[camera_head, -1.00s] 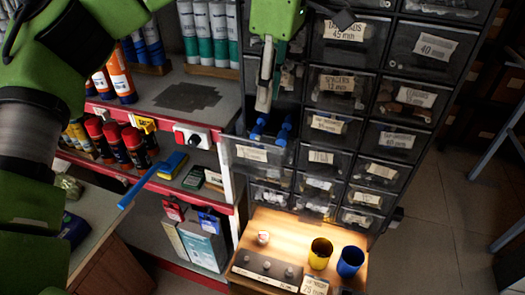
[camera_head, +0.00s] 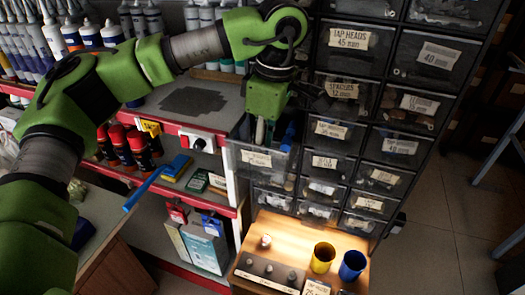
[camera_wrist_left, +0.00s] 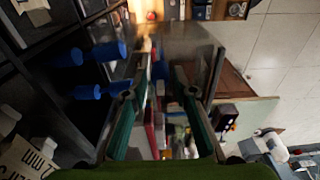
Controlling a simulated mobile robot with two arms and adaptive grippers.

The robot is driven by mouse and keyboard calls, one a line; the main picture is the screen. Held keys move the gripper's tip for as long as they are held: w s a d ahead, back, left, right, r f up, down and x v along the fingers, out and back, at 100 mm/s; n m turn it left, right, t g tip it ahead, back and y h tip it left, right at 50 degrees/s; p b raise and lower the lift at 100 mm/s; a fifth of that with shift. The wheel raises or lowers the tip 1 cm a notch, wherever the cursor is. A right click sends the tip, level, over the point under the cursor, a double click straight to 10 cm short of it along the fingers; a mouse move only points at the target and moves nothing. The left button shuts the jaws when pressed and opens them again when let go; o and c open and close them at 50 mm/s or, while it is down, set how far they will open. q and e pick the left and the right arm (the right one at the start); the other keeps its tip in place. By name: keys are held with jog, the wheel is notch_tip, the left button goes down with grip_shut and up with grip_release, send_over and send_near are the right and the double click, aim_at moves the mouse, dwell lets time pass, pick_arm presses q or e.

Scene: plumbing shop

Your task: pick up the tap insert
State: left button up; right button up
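Blue-ended pieces, which may be the tap inserts, lie in a pulled-out clear drawer (camera_head: 256,158); one blue piece (camera_head: 289,136) shows beside my gripper. In the left wrist view several blue cylinders (camera_wrist_left: 108,51) lie to the left of the fingers. My left gripper (camera_head: 264,134) points down into the drawer, left of the blue piece. The wrist view shows its two green fingers (camera_wrist_left: 165,95) apart, with nothing held between them. Part of the drawer's inside is hidden by the gripper. My right gripper is not in view.
The drawer cabinet (camera_head: 336,130) rises around and right of the open drawer. Below is a lit wooden ledge (camera_head: 295,232) with a yellow cup (camera_head: 322,254), a blue cup (camera_head: 352,264) and small pale parts. A shelf with tubes and cans stands at left.

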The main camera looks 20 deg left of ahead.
pick_arm(q)
jog(key=c, duration=0.6)
jog(key=shift+r, duration=0.15)
jog(key=shift+c, duration=0.2)
